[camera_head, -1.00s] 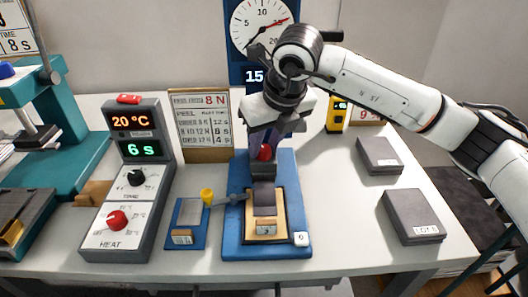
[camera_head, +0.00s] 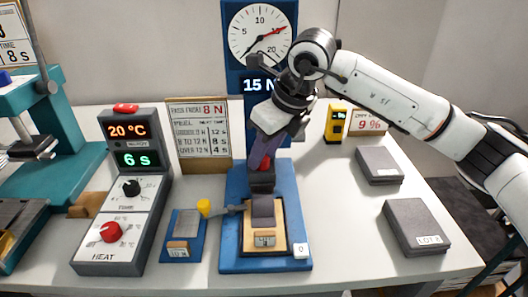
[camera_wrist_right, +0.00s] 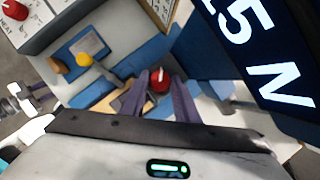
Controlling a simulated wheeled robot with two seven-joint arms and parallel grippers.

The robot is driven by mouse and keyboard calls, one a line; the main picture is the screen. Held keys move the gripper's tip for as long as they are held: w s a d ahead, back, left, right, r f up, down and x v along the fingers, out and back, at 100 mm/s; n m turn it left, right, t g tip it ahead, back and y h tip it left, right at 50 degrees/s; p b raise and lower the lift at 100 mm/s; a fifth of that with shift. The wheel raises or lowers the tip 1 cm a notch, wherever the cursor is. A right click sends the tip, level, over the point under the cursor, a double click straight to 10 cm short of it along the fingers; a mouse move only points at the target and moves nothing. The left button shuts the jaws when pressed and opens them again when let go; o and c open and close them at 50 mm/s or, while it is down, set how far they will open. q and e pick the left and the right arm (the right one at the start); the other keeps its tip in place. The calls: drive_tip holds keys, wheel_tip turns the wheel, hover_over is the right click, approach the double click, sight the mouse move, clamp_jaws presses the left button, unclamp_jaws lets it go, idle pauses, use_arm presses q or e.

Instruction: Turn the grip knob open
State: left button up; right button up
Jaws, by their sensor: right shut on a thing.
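The red grip knob (camera_head: 265,163) sits on a dark clamp (camera_head: 262,180) on the blue test stand (camera_head: 230,250). My right gripper (camera_head: 264,156) comes down from above with its fingers at the knob, partly hiding it. In the right wrist view the red knob (camera_wrist_right: 159,80) sits between the two purple-grey fingers, and my right gripper (camera_wrist_right: 160,84) is shut on it. Below the clamp, a dark strip (camera_head: 263,212) lies over a tan labelled plate (camera_head: 279,238).
A round dial (camera_head: 260,33) and a "15 N" display stand behind the clamp. A heat and time controller (camera_head: 125,215) and a small blue block (camera_head: 183,245) with a yellow knob (camera_head: 204,208) stand left. Two grey boxes (camera_head: 415,226) lie right, with clear table between.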

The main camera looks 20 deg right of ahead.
drive_tip(key=o, duration=1.1)
drive_tip(key=v, duration=1)
drive_tip(key=shift+s+r, duration=0.1)
drive_tip(key=shift+r, duration=0.05)
